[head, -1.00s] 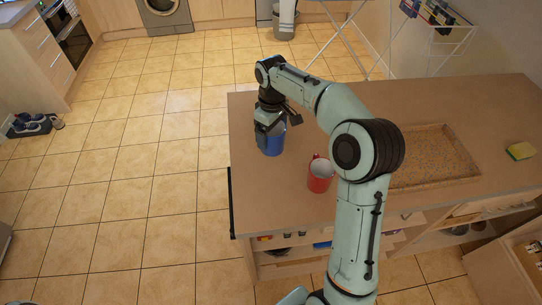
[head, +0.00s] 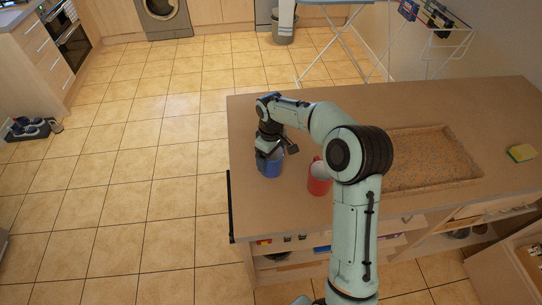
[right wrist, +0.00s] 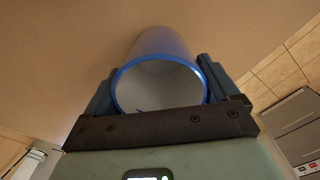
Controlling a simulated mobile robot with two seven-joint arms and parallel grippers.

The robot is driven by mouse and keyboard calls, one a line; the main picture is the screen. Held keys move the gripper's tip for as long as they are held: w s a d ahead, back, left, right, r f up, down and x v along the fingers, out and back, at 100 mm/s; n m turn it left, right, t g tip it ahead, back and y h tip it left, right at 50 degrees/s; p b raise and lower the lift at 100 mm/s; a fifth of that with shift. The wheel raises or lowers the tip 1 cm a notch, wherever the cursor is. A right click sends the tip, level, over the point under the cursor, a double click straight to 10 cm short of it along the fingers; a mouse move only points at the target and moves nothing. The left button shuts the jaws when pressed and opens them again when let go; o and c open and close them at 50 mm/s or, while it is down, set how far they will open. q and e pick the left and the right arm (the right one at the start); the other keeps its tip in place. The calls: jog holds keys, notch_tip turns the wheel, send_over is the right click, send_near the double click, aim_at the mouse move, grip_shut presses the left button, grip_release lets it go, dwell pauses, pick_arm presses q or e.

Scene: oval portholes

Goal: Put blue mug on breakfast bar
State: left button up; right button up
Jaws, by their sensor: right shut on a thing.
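The blue mug (head: 269,166) is upright at the left end of the wooden-topped breakfast bar (head: 243,125). My right gripper (head: 269,152) is shut on the mug from above. In the right wrist view, the blue mug (right wrist: 160,72) sits between the two fingers of my right gripper (right wrist: 160,88), with its open top facing the camera and its inside pale. The mug's base is at or very close to the bar top; I cannot tell whether it touches. My left gripper is not in view.
The bar's left end is otherwise clear. Shelves are open below its front edge.

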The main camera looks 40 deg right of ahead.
jog(key=shift+f, duration=0.1)
jog(key=o, duration=1)
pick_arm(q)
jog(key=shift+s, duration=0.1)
pick_arm(e)
jog(key=shift+r, duration=0.25)
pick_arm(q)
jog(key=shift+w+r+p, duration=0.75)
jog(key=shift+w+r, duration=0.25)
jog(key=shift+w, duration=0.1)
pick_arm(e)
notch_tip(320, 180, up, 12)
jog(key=shift+f, duration=0.1)
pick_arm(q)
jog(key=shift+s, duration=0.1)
pick_arm(e)
jog(key=shift+f, duration=0.1)
